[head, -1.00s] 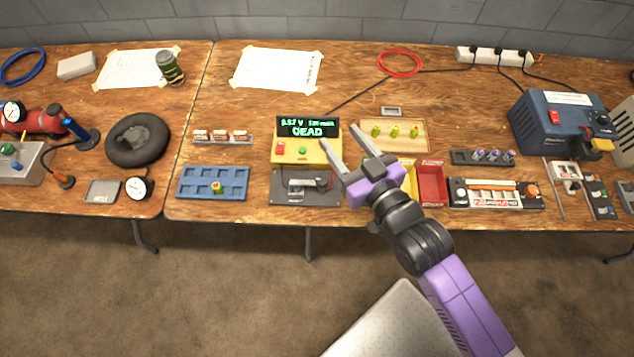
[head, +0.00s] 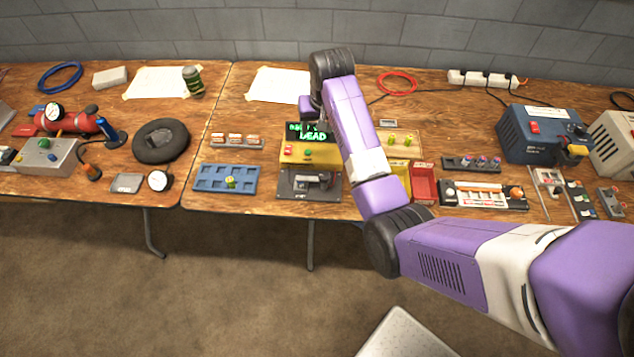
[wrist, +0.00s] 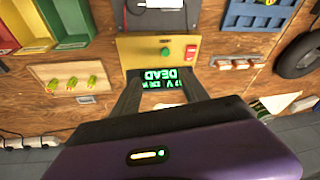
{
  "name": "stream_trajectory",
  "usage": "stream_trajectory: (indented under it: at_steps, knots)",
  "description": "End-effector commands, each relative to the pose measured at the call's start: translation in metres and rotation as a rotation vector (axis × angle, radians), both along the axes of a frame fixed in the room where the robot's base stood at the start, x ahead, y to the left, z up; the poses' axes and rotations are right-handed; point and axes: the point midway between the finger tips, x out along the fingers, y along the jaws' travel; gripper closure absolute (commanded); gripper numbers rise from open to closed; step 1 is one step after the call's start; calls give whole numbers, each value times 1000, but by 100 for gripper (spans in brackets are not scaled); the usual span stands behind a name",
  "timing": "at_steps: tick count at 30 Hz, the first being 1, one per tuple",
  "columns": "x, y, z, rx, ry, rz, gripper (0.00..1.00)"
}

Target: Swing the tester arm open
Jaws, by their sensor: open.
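The tester has a yellow box (head: 298,157) with a red and a green button and a display (head: 318,137) reading DEAD. In front of it is a dark base plate (head: 300,195), with the small grey tester arm (head: 318,180) lying low over it. In the wrist view the yellow box (wrist: 150,50) shows upside down, and the plate and arm are cut off at the top edge. My gripper (wrist: 160,88) is open and empty above the display, pointing toward the box. In the head view my own arm hides most of it.
Yellow and red bins (head: 424,182) and a wooden cell block (head: 412,143) are on the right. A cable runs behind the tester.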

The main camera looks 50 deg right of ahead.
Motion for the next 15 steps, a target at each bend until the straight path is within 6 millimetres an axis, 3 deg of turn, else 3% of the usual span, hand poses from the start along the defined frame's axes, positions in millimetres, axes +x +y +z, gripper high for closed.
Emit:
stream_trajectory:
  at_steps: [3, 6, 11, 15]
  knots:
    - [-38, 20, -25, 93, 172, -20, 48]
    - [-55, 29, -27, 131, 243, -30, 48]
    - [-65, 34, -32, 152, 280, -40, 48]
    - [-65, 34, -49, 152, 280, -41, 48]
